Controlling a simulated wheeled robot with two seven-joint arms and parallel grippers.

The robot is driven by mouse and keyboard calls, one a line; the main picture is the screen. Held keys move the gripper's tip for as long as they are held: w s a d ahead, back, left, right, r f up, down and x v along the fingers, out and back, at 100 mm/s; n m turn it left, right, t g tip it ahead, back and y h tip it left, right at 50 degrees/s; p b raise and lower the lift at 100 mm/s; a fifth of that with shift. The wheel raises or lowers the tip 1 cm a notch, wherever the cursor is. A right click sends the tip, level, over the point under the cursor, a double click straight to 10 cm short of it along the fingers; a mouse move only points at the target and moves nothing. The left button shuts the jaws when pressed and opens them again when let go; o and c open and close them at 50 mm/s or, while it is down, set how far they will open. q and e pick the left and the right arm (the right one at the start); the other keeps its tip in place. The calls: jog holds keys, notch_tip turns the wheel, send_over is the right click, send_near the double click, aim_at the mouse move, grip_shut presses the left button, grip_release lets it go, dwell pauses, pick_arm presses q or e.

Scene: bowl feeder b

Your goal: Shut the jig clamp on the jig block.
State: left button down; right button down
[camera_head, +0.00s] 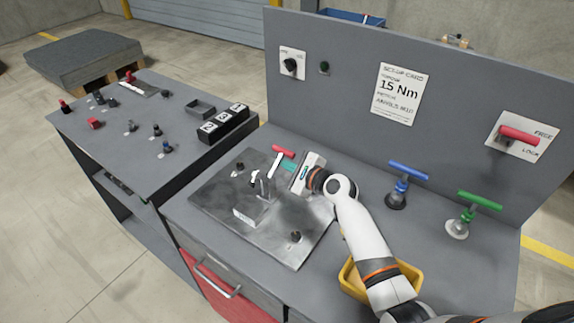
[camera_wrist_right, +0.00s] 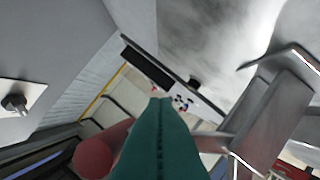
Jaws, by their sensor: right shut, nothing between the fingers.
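The jig clamp (camera_head: 267,184) stands on the metal plate (camera_head: 225,187), with a pale bar tilted up. A red handle grip (camera_head: 284,152) shows at its far end. In the right wrist view the red grip (camera_wrist_right: 103,153) is at lower left, and grey metal parts (camera_wrist_right: 272,120), likely the clamp's, are at right. I cannot clearly make out the jig block among the metal parts. My right gripper (camera_head: 288,166) has teal fingers, shut and empty, close beside the red grip. Whether they touch it is unclear. My left gripper is out of view.
A grey panel (camera_head: 340,75) rises behind the bench. Blue (camera_head: 408,171) and green (camera_head: 480,201) T-handled tools stand to the right. A yellow bin (camera_head: 351,281) sits partly under my right arm. A side table (camera_head: 178,106) holds small parts.

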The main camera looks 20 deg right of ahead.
jog(key=s+a+r+n+t, duration=0.1)
jog(key=n, duration=0.1)
jog(key=a+r+n+t, duration=0.1)
jog(key=n, duration=0.1)
jog(key=s+a+r+n+h, duration=0.1)
jog(key=n, duration=0.1)
jog(key=shift+s+a+r+t, duration=0.25)
jog(key=shift+s+r+t, duration=0.05)
jog(key=shift+s+t, duration=0.1)
dwell(0.3)
jog(key=shift+s+f+p, duration=0.1)
jog(key=shift+p, duration=0.25)
dwell(0.4)
